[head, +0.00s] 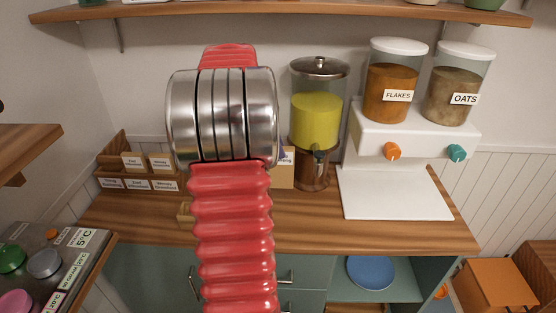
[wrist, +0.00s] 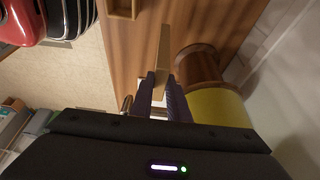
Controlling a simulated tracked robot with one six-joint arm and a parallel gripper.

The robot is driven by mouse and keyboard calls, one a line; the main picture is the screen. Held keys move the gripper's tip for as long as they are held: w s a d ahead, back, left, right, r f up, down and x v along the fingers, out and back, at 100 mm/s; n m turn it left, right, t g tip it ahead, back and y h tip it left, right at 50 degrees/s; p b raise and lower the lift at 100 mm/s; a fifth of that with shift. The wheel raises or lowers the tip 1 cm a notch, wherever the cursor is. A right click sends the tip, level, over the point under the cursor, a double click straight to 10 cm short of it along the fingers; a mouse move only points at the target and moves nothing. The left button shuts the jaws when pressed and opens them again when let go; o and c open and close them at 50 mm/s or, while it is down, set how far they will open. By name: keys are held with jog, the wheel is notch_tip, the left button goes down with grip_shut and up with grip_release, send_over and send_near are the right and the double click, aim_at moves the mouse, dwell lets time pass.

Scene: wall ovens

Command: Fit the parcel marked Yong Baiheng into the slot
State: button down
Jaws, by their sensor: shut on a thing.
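My gripper (wrist: 161,80) is shut on a thin tan parcel (wrist: 161,50), which shows edge-on between its purple fingers in the wrist view. In the head view, the parcel (head: 284,177) is held upright above the counter, partly hidden behind my arm. A white label shows at its upper right, but its name cannot be read. A wooden rack (head: 113,165) with several labelled slots stands at the left of the counter. The names on its labels are too small to read surely. My arm hides the rack's right side.
A dispenser of yellow liquid (head: 317,120) stands close right of the parcel. A white cereal dispenser (head: 400,190) is farther right. A small wooden holder (head: 184,212) sits near the counter's front, partly behind my arm; a wooden holder (wrist: 122,9) also shows in the wrist view. A shelf (head: 300,11) hangs above.

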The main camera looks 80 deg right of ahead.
jog(key=shift+r, duration=1.5)
